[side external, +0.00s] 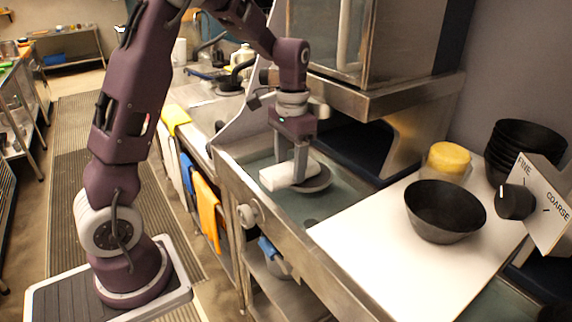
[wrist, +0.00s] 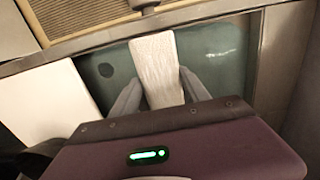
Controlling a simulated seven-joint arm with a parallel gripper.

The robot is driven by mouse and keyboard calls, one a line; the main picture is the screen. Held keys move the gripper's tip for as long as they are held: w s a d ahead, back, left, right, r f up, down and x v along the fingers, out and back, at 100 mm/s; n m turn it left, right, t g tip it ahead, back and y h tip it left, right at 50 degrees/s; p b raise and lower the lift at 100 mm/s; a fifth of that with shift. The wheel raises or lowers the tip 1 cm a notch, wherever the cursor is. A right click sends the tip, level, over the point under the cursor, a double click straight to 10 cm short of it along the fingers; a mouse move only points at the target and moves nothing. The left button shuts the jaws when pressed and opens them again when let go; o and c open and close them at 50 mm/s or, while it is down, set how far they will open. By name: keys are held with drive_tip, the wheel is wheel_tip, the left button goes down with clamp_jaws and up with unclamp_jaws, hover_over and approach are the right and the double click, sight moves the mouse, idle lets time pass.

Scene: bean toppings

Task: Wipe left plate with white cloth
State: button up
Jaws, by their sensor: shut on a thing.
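My gripper (side external: 300,178) points down over the sunken steel basin and is shut on a white cloth (side external: 274,179), a thick pale block. In the wrist view the cloth (wrist: 155,55) stands out between the two grey fingers of my gripper (wrist: 161,78). A dark round plate (side external: 318,181) lies directly beside and partly behind the cloth and fingers in the side view. The cloth is at the plate's left edge; I cannot tell whether it touches the plate's surface. Only this one plate is distinguishable, and I cannot make it out in the wrist view.
Behind are stacked black bowls (side external: 524,140) and a FINE/COARSE dial panel (side external: 540,200). A steel cabinet (side external: 375,45) overhangs the basin's back.

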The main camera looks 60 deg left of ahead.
drive_tip(key=shift+w+r, duration=0.1)
drive_tip(key=shift+w, duration=0.65)
drive_tip(key=shift+s, duration=1.55)
